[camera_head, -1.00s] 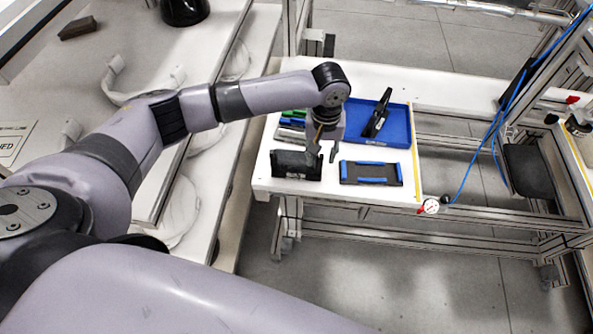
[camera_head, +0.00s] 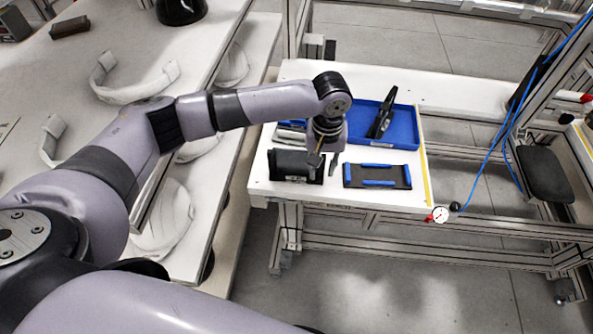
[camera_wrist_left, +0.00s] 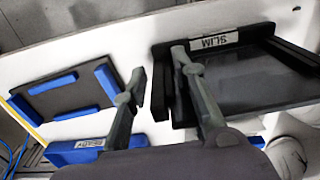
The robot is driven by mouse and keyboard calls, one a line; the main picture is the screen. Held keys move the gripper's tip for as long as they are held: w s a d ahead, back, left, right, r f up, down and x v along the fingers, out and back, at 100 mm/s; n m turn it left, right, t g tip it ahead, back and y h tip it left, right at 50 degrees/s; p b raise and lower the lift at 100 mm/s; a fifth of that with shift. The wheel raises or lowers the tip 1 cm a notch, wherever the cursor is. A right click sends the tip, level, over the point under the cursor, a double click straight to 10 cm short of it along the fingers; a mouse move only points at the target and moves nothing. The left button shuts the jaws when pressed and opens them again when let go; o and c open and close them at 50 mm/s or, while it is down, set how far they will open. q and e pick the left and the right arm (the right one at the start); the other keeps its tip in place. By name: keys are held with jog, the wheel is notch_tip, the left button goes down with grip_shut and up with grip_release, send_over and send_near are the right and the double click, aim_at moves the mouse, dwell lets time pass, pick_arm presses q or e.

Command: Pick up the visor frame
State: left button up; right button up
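No part is labelled visor frame. A white curved band (camera_head: 125,95) lying on the left table in the head view may be it, but I cannot tell for sure. My left gripper (camera_head: 323,165) is over the white workbench, at the right end of a black holder (camera_head: 290,162). One finger overlaps the edge of the black holder (camera_wrist_left: 250,85), labelled SLIM; contact cannot be told. My right gripper is not in view.
A dark mat with blue edge strips (camera_head: 377,176) lies right of the gripper. Behind it, a blue tray (camera_head: 408,130) holds a black part (camera_head: 382,112). White shells (camera_head: 165,232) rest at the left table.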

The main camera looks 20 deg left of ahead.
pick_arm(q)
grip_shut()
jog(key=shift+r, duration=0.1)
dwell(0.3)
